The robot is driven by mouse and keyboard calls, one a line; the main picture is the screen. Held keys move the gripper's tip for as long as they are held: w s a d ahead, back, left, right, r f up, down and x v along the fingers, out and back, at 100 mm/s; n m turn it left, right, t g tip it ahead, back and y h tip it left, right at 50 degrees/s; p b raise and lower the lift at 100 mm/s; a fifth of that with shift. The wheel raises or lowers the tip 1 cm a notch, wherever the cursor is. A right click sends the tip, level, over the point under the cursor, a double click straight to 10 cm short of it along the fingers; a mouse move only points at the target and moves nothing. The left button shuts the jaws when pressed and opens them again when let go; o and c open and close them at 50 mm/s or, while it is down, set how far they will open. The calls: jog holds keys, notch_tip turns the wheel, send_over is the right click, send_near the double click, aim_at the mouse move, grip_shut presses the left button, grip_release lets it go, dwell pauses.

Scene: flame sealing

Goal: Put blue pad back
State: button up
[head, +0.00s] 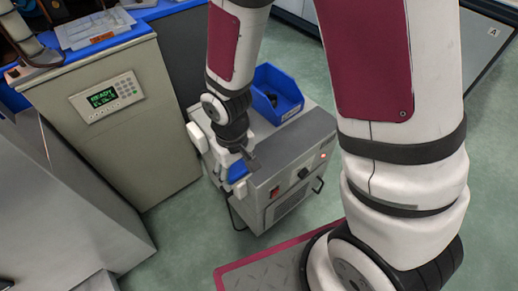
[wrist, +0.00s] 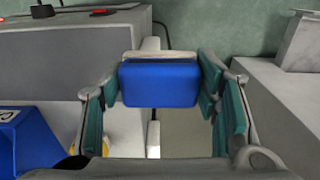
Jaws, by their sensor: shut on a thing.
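The blue pad (wrist: 160,84) is a blue block with a pale backing along its top edge. In the wrist view it sits between the two teal-lined fingers of my gripper (wrist: 162,78), which is shut on it. In the head view the blue pad (head: 238,171) shows just below my gripper (head: 243,158), at the left side of the grey machine (head: 285,165). White rounded parts (head: 197,138) stand along that side of the machine. I cannot tell whether the pad touches them.
A blue bin (head: 277,92) with a dark item stands on the back of the machine; it also shows in the wrist view (wrist: 22,145). A grey cabinet (head: 130,135) with a keypad display is on the left. Open green floor (head: 190,235) lies between cabinet and machine.

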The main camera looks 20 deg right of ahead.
jog(key=b, duration=0.3)
send_over(260, 145)
jog(key=shift+f, duration=0.8)
jog(key=shift+f+b, duration=0.85)
jog(key=shift+f, duration=0.9)
jog(key=shift+f, duration=0.15)
jog(key=o, duration=1.2)
notch_tip(260, 145, up, 13)
jog(key=p, duration=0.5)
jog(key=shift+f, duration=0.15)
